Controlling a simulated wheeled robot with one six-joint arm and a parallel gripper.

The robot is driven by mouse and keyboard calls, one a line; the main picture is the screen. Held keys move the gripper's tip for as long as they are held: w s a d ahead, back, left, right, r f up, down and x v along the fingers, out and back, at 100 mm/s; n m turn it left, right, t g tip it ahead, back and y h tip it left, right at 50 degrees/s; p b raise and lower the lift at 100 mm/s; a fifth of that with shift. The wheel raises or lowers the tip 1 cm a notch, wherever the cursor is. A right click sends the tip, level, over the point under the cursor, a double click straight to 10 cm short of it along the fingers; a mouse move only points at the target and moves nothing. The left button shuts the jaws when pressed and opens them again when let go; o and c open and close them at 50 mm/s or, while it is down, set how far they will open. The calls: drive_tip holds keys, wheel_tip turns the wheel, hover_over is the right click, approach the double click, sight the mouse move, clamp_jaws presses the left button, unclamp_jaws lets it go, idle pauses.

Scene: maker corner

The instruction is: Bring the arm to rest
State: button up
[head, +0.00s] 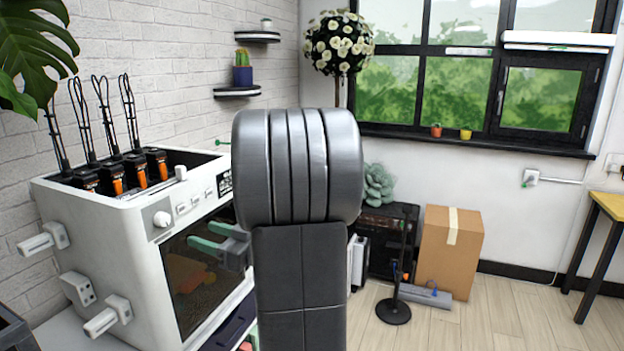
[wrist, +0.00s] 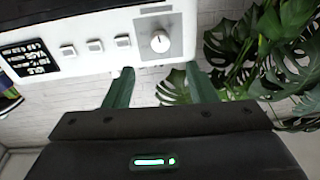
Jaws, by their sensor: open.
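My gripper (head: 203,235) shows at the left of my arm in the head view, in front of the dark window of a white machine (head: 140,215). Its body is partly hidden behind my arm. In the wrist view my gripper (wrist: 159,80) has two green fingers spread apart with nothing between them. The machine's white panel (wrist: 112,45), with a knob and several buttons, lies across the top of that view. I cannot tell whether the fingers touch the machine.
Several black and orange tools (head: 132,172) stand on the machine. A cardboard box (head: 449,248), a black stand (head: 393,310) and a grey roll (head: 420,294) are on the floor at right. A yellow-topped table (head: 610,206) is at the right edge. Floor between is clear.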

sight(167, 220)
drive_tip(key=p+x, duration=0.2)
drive_tip(key=x, duration=0.8)
drive_tip(key=shift+a+r+p, duration=0.1)
drive_tip(key=shift+r+p, duration=0.05)
drive_tip(key=shift+p, duration=0.25)
drive_tip(key=shift+w+a+n, duration=0.2)
drive_tip(key=shift+a+n, duration=0.05)
drive_tip(key=shift+n, duration=0.15)
drive_tip(key=shift+d+n, duration=0.15)
drive_tip(key=shift+n, duration=0.75)
drive_tip(key=n, duration=0.4)
drive_tip(key=shift+g, duration=0.4)
drive_tip(key=n, duration=0.5)
drive_tip(key=shift+r+n+h, duration=0.1)
drive_tip(key=shift+n+h, duration=0.2)
drive_tip(key=shift+n, duration=0.1)
drive_tip(key=shift+s+d, duration=0.1)
drive_tip(key=shift+d, duration=0.55)
drive_tip(key=shift+s+d, duration=0.15)
drive_tip(key=shift+d, duration=0.15)
